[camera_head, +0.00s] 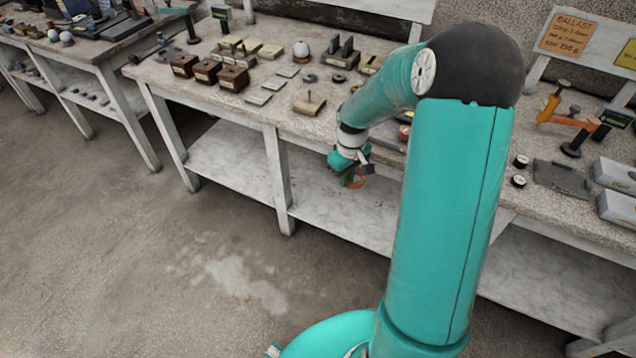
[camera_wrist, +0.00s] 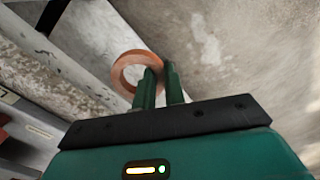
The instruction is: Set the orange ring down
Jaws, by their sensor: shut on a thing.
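The orange ring (camera_wrist: 119,75) is in the wrist view, held at one side of its band between the green fingers of my gripper (camera_wrist: 160,75). The ring's open middle faces the camera, and the fingers cover part of its right side. In the head view the orange ring (camera_head: 357,178) is small and hangs with my gripper (camera_head: 352,172) in front of the long workbench, below the level of its top. The gripper is shut on the ring. Nothing is seen touching the ring from below.
The long workbench (camera_head: 225,108) carries brown boxes (camera_head: 208,71), flat plates, a white sphere (camera_head: 301,49) and other small pieces. A white lower shelf (camera_head: 235,160) lies under it, largely bare. The concrete floor (camera_head: 150,260) in front is clear. Another bench stands at left.

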